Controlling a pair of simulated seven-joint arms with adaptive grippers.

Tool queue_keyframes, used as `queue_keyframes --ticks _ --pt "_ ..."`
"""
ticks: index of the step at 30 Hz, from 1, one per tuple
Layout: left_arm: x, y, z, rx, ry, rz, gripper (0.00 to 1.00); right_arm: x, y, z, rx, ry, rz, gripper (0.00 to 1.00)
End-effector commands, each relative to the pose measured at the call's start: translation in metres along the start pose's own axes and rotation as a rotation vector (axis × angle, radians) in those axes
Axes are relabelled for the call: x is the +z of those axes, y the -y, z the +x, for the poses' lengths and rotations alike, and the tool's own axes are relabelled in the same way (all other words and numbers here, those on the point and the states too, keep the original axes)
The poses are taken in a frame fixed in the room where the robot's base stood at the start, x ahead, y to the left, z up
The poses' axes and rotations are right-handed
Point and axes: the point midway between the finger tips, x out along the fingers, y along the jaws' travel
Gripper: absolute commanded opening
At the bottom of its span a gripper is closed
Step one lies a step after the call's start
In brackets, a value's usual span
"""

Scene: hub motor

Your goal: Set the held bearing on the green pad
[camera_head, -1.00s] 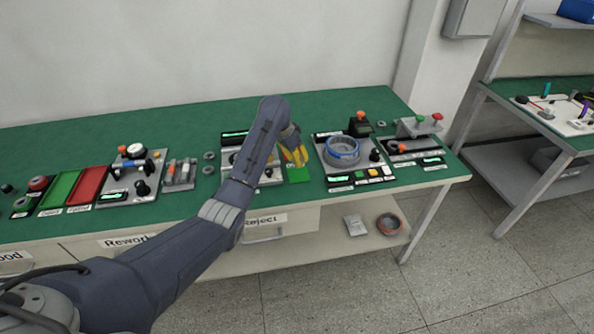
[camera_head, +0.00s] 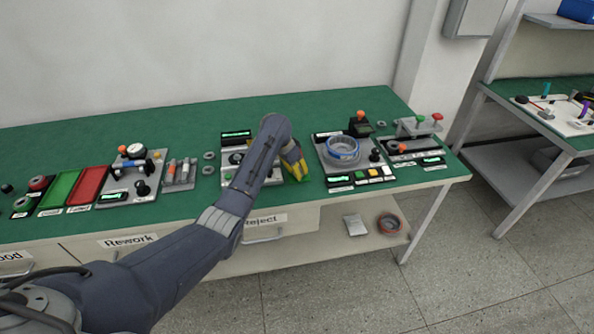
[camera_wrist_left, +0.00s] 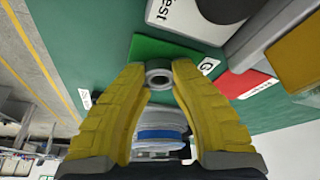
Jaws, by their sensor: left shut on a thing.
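My left gripper (camera_head: 296,166) has yellow fingers and is low over the bench, left of the blue-ringed hub motor. In the left wrist view its fingertips (camera_wrist_left: 158,76) are shut on a small grey ring bearing (camera_wrist_left: 158,75), with its bore facing the camera. The green pad (camera_wrist_left: 165,48) is right behind the bearing, which overlaps the pad's near edge in that view. I cannot tell whether the bearing touches the pad. In the head view the gripper hides the bearing and most or all of the pad. My right gripper is in neither view.
A red pad (camera_wrist_left: 242,84) lies beside the green one. The hub motor (camera_head: 342,149) sits in a grey station to the right, with coloured buttons at its front. A press-like station (camera_head: 236,152) is close on the left. Bare green bench (camera_head: 180,118) lies behind.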

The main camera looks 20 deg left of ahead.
Motion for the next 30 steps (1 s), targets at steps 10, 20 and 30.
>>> queue_keyframes --ticks 10,20,30 --pt "0.001 0.000 0.002 0.000 0.000 0.000 0.46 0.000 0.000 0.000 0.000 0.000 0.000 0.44" --pt "-0.001 0.000 -0.001 0.000 -0.001 0.000 0.46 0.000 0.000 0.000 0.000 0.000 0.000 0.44" --pt "-0.001 0.001 -0.050 -0.003 -0.004 0.002 0.46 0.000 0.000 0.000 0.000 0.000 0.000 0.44"
